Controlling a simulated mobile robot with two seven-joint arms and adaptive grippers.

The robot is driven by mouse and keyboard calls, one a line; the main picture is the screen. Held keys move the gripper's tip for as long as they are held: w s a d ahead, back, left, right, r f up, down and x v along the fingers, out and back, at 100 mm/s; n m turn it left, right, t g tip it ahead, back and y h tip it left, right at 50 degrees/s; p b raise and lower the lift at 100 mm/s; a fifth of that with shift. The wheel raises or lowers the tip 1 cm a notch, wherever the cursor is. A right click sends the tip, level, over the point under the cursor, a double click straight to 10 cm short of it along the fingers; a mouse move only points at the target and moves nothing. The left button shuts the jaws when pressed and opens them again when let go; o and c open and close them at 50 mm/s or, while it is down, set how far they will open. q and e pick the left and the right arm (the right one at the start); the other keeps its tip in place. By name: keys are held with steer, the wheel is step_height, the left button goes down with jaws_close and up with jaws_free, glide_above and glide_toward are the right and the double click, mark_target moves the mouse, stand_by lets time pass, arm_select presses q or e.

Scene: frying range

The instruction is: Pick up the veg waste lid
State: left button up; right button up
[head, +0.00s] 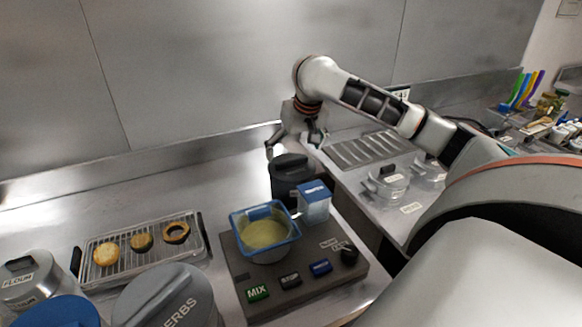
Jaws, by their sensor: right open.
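A dark grey round lid (291,163) with a raised handle sits on a dark bin (286,187) behind the mixing station. No label on it is readable from here, but it is the lid nearest my right gripper. My right gripper (294,143) is open, fingers pointing down, just above and behind this lid in the picture. I see nothing between its fingers, and I cannot tell whether they touch the lid. My left gripper is not in view.
In front stands a mixing station (300,272) with a blue-rimmed tub of batter (265,234) and a blue-lidded clear container (314,203). A wire rack (122,259) with rings, a grey HERBS lid (165,295) and a FLOUR tin (29,282) lie left. Clear lidded containers (388,184) stand right.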

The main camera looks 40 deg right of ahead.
mark_target(292, 159)
steer(key=shift+x, duration=2)
steer(key=shift+d, duration=0.15)
steer(key=c, duration=1.2)
steer(key=shift+r, duration=0.1)
steer(key=shift+c, duration=0.2)
